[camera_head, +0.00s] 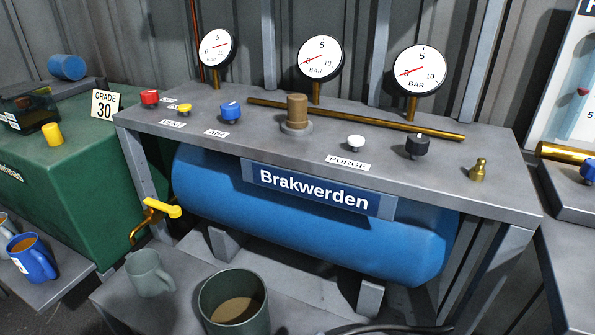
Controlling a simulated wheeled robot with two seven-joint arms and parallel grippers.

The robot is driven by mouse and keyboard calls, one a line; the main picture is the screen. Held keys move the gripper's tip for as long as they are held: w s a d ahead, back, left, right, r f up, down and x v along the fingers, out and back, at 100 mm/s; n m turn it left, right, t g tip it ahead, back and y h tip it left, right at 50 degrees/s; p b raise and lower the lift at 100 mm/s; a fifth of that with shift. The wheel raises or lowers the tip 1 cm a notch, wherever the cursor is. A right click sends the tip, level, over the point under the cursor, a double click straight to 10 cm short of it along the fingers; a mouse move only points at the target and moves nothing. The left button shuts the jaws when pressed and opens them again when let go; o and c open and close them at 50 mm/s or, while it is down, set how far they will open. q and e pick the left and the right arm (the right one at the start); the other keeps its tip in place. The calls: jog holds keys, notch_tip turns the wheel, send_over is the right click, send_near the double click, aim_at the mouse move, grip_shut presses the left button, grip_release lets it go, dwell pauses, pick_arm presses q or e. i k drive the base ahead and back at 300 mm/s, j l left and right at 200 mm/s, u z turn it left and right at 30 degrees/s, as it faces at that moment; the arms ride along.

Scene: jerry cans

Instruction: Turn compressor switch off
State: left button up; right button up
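The compressor (215,180) is a blue horizontal tank under a grey metal bench, with a name plate (313,187) reading "Brakwerden". The bench top carries a red knob (149,97), a small yellow knob (184,109), a blue knob (230,111), a brown cylindrical knob (297,110), a white knob (355,142) by a "PURGE" label and a black knob (417,145). I cannot tell which control is the compressor switch or its setting. Neither gripper is in view.
A brass pipe (360,119) crosses the bench top; a brass fitting (478,169) stands right. A yellow-handled tap (163,207) projects at the left. Two grey-green mugs (151,273) stand below. A green machine (55,180) is at left, another bench (575,270) at right.

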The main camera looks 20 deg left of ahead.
aim_at(150, 98)
jog(key=u, duration=1.5)
jog(key=j+z, duration=0.95)
jog(key=k+j+z, duration=0.1)
jog(key=j+z, duration=0.2)
jog(key=z, duration=0.15)
